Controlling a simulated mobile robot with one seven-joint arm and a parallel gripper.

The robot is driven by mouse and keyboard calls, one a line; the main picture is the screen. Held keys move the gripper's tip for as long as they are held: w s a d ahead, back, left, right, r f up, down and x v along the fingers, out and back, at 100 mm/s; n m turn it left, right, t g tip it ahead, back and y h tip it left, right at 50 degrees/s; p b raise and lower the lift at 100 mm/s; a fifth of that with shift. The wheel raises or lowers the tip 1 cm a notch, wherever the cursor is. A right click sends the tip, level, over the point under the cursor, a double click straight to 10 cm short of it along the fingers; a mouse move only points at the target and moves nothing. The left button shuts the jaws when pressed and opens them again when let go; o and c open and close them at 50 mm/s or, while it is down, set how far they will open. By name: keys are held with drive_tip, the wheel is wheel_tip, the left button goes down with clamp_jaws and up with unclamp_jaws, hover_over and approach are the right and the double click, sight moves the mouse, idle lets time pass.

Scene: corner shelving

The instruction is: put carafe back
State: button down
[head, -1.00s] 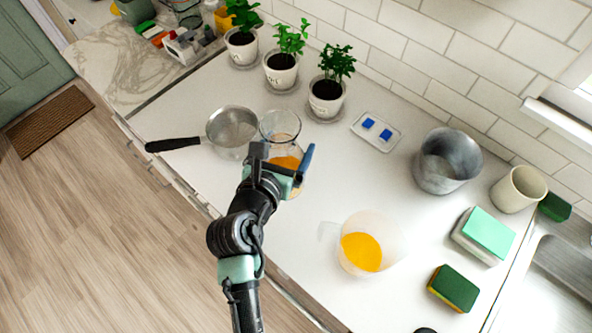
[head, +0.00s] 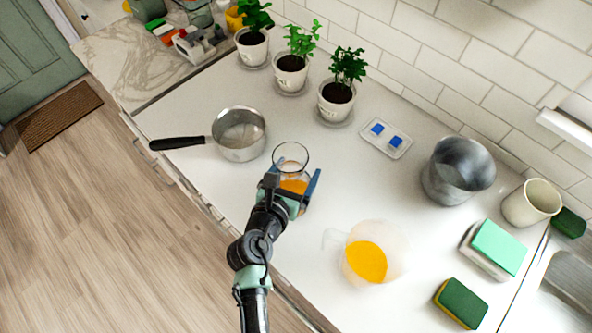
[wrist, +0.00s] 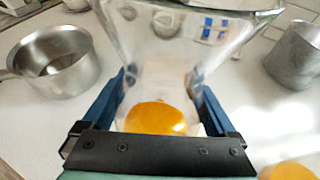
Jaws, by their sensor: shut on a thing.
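The carafe (head: 290,160) is clear glass with a flared rim and orange liquid in its lower part. My gripper (head: 293,190) is shut on it, with one blue finger on each side. In the wrist view the carafe (wrist: 180,60) fills the middle between the fingers of my gripper (wrist: 165,100), and the orange liquid shows low in it. It looks about upright. I cannot tell whether its base touches the counter, since my gripper hides it.
A saucepan (head: 240,135) stands to the left, a clear pitcher (head: 392,245) with orange liquid to the right. Potted plants (head: 338,95) and a tray with blue pieces (head: 386,138) lie behind. A metal pot (head: 457,172), cup (head: 531,203) and sponges (head: 462,302) stand at right. The counter (head: 330,185) between is bare.

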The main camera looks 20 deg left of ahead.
sight(291, 182)
drive_tip(key=shift+r, duration=0.1)
unclamp_jaws()
drive_tip(key=shift+f, duration=0.2)
drive_tip(key=shift+r, duration=0.15)
drive_tip(key=b+v, duration=0.1)
drive_tip(key=v, duration=1.1)
drive_tip(key=shift+s+a, duration=0.1)
